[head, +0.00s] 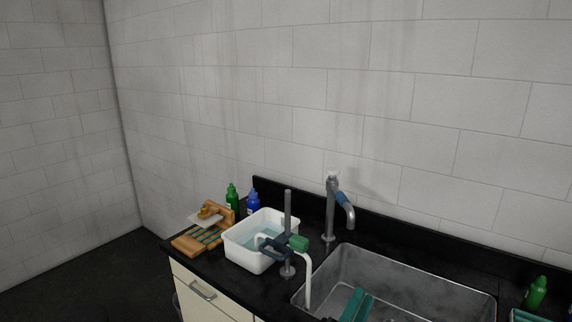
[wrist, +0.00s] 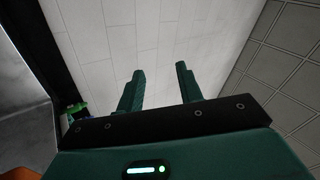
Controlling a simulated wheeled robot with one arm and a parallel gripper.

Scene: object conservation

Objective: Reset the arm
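My gripper (head: 362,294) shows at the bottom of the head view as two teal fingers, in front of the metal sink (head: 405,266). In the wrist view my gripper (wrist: 160,69) has its two fingers clearly apart, with nothing between them. Beyond the fingers there is only the pale tiled wall (wrist: 100,40). Most of my arm is outside the head view.
A white tub (head: 247,258) of bluish liquid stands left of the sink, beside a pipe stand with a clamp (head: 288,215). A faucet (head: 331,215) rises behind the sink. A wooden rack (head: 190,243), green bottle (head: 232,196) and blue bottle (head: 253,203) stand left; another green bottle (head: 535,294) stands right.

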